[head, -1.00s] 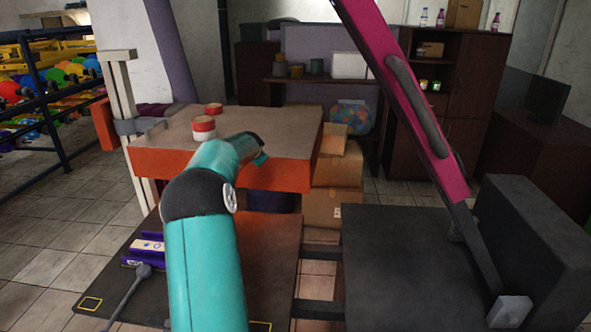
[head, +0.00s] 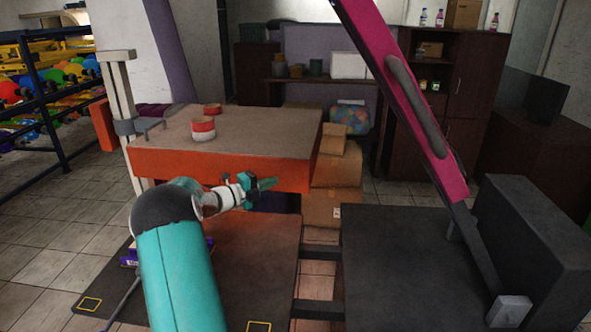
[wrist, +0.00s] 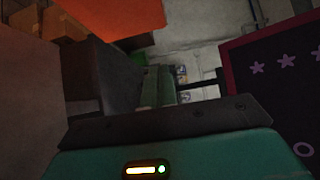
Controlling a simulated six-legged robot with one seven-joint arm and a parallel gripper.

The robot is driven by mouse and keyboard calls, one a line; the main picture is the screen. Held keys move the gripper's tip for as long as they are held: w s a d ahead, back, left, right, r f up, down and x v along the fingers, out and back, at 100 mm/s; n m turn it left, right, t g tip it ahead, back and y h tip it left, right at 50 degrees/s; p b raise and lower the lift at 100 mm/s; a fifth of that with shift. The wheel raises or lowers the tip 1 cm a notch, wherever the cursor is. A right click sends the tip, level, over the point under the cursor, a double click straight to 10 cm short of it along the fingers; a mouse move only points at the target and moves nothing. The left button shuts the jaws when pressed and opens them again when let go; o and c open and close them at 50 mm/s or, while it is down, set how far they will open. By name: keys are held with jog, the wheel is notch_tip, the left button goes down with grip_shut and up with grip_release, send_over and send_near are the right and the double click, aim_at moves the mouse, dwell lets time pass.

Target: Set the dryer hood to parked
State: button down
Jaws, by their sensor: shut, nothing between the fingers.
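The dryer hood appears to be the large orange box (head: 225,168) with a brown top, beside a pale upright post (head: 121,100). It stands above the back of the left dark plate (head: 262,270), and red light falls on that plate.
A tilted magenta frame (head: 420,120) rises over the right dark plate (head: 390,260) and also fills the wrist view's right side (wrist: 285,85). Cardboard boxes (head: 335,175) are stacked behind. A purple tray (head: 130,258) is partly hidden by my arm.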

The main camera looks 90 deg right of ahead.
send_near(305, 165)
jog(key=s, duration=0.4)
jog(key=d, duration=0.2)
jog(key=shift+s+d, duration=0.15)
jog(key=shift+d, duration=0.7)
jog(key=shift+s, duration=0.1)
